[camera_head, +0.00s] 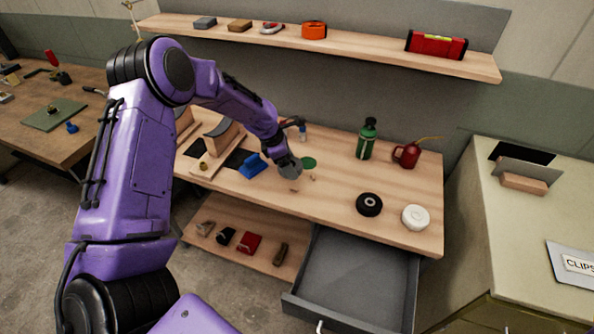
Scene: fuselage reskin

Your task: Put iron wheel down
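My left arm reaches in from the left over the workbench (330,187). My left gripper (287,163) is at the arm's far end, above the middle of the bench. A grey round disc, which looks like the iron wheel (291,171), is at its fingertips, and the gripper appears shut on it. The fingers are small and partly hidden by the wrist. A black wheel (369,204) and a white wheel (415,217) lie on the bench to the right. My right gripper is not in view.
A flat green disc (308,163) and a blue block (253,166) lie near the gripper. A green bottle (366,139) and red oil can (407,154) stand at the back right. A grey drawer (357,280) is open below. The bench's centre right is clear.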

